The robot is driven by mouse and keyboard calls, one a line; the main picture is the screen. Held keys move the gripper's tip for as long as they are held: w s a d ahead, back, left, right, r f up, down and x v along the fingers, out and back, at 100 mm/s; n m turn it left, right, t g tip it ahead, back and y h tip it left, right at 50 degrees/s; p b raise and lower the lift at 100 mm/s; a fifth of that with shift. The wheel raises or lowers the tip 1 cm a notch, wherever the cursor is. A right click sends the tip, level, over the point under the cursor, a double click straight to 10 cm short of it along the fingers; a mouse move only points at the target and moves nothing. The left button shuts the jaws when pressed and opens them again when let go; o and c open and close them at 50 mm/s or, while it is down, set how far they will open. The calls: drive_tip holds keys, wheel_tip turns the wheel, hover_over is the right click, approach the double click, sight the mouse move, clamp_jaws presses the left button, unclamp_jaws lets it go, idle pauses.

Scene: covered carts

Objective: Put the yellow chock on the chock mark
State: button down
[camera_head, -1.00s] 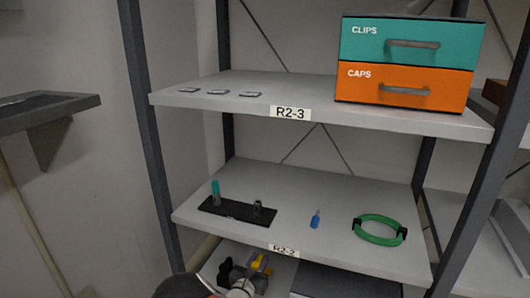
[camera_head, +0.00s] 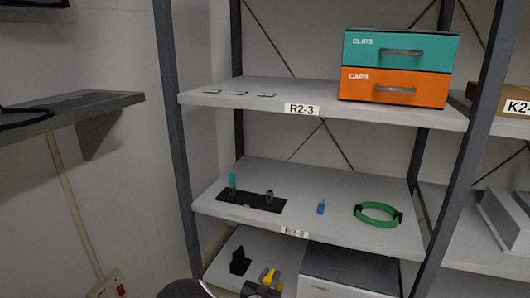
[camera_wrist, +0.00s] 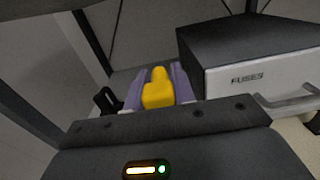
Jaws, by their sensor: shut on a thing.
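The yellow chock (camera_wrist: 158,88) is between the two purple fingers of my gripper (camera_wrist: 155,82) in the wrist view. The gripper is shut on it. In the head view my gripper (camera_head: 267,277) shows at the bottom, in front of the lowest visible shelf, with the yellow chock (camera_head: 269,274) in it. I cannot tell the chock mark in either view.
A grey drawer box labelled FUSES (camera_wrist: 262,76) stands right of my gripper, and a black bracket-like item (camera_head: 240,261) stands to the left. Shelf R2-2 (camera_head: 330,186) above carries a black peg board (camera_head: 250,201), a blue item (camera_head: 321,207) and a green ring (camera_head: 378,204).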

drive_tip(key=s+d+r+m+h, duration=0.1)
drive_tip(key=s+d, duration=0.3)
drive_tip(key=d, duration=0.3)
drive_tip(key=s+d+h, duration=0.1)
drive_tip(key=s+d, duration=0.3)
drive_tip(key=d, duration=0.3)
wheel_tip(320, 180, up, 7)
drive_tip(key=p, duration=0.7)
drive_tip(key=shift+s+f+n+t+y, duration=0.25)
drive_tip(key=shift+s+f+n+y, duration=0.45)
drive_tip(key=shift+y, duration=0.75)
drive_tip(key=shift+s+f+n+t+y, duration=0.2)
drive_tip(key=shift+s+f+n+y, duration=0.25)
drive_tip(key=shift+s+n+y, duration=0.6)
drive_tip(key=shift+s+f+n+t+y, duration=0.25)
drive_tip(key=shift+s+f+n+y, duration=0.5)
drive_tip(key=shift+y, duration=1.15)
drive_tip(key=shift+w+r, duration=0.15)
drive_tip(key=shift+w, duration=0.1)
drive_tip(key=shift+a+n, duration=0.15)
drive_tip(key=shift+n, duration=0.15)
